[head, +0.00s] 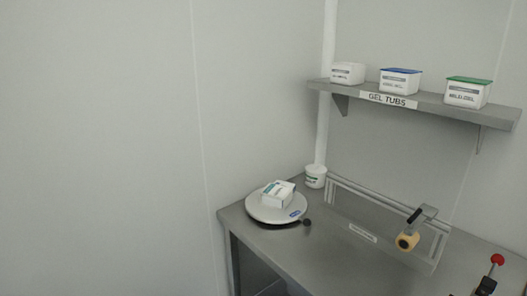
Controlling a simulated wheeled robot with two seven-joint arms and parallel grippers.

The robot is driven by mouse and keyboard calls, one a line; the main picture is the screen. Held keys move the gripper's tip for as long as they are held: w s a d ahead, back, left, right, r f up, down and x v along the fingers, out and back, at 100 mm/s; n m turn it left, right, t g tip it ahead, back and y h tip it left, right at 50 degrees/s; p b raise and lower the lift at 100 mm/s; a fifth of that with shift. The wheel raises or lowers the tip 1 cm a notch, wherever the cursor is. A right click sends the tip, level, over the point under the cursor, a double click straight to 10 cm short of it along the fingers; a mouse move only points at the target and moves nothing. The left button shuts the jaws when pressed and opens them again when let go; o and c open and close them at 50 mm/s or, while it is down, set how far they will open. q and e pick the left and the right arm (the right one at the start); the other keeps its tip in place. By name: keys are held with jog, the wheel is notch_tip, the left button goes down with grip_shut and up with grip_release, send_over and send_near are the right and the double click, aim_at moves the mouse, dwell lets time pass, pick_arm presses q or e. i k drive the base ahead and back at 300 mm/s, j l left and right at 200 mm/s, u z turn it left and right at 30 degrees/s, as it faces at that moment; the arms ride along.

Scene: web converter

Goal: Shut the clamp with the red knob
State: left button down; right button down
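A red knob (497,260) sits on top of a dark clamp handle (488,284) at the lower right edge of the head view. The handle stands up, leaning slightly, near the metal counter's right side. The clamp's base and jaw are cut off or too small to make out, so I cannot tell whether it is open. Neither of my grippers is in view.
A metal counter (345,262) holds a round scale (262,214) with a white box (278,193), a white tub (316,176), and a fixture with a yellowish roller (407,242). A wall shelf (430,101) bears three tubs. The counter's front middle is clear.

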aim_at(486, 287)
jog(key=z, duration=1.5)
jog(key=k+l, duration=0.15)
